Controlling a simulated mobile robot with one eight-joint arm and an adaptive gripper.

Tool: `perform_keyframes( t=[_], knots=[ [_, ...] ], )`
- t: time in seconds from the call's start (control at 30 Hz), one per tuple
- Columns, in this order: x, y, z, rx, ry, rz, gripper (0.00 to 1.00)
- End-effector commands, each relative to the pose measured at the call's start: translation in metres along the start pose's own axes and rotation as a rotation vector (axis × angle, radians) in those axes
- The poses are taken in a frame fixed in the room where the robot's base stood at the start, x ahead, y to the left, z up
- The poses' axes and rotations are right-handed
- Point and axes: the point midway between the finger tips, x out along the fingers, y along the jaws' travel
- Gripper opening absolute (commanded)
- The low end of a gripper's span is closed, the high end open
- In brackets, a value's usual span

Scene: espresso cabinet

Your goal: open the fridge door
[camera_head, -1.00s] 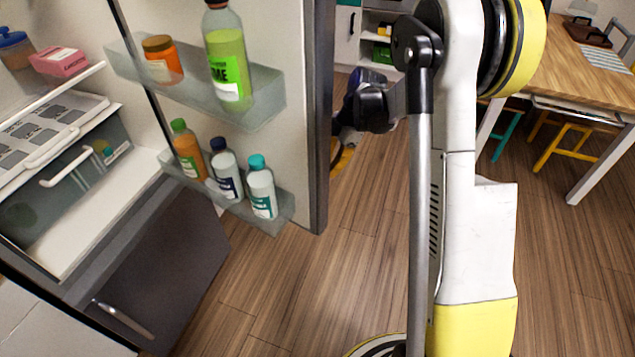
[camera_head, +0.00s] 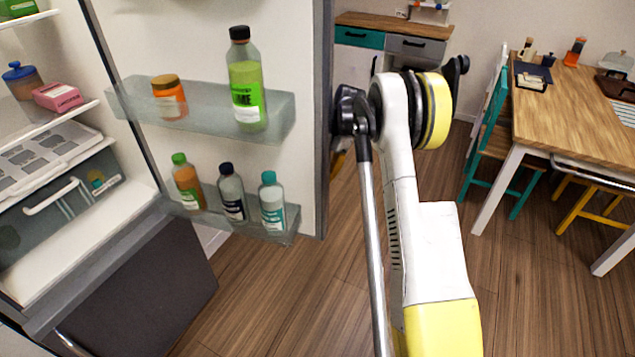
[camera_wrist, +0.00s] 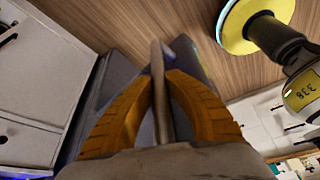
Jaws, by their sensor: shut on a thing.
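The fridge door (camera_head: 200,55) stands open in the head view, its inner side facing me, with bottles and a jar on its two racks. The fridge (camera_head: 100,225) interior shows at the left with several shelves. In the wrist view, the orange fingers of my gripper (camera_wrist: 160,88) are closed around a grey bar, the door handle (camera_wrist: 158,100). The dark door face (camera_wrist: 120,75) lies behind it. In the head view, my gripper and the handle are hidden behind the door's right edge.
A wooden table (camera_head: 560,110) with a teal chair (camera_head: 495,140) stands at the right. A low cabinet (camera_head: 390,42) is at the back. Bare wooden floor (camera_head: 280,300) lies below the door and around my arm.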

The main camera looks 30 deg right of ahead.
Motion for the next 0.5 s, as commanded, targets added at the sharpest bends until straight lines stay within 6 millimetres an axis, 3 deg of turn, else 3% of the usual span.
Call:
perform_keyframes(
  t=[0.5],
  knots=[
    [-0.0010,0.0046,0.0030,-0.010,0.002,-0.001,0.00]
  ],
)
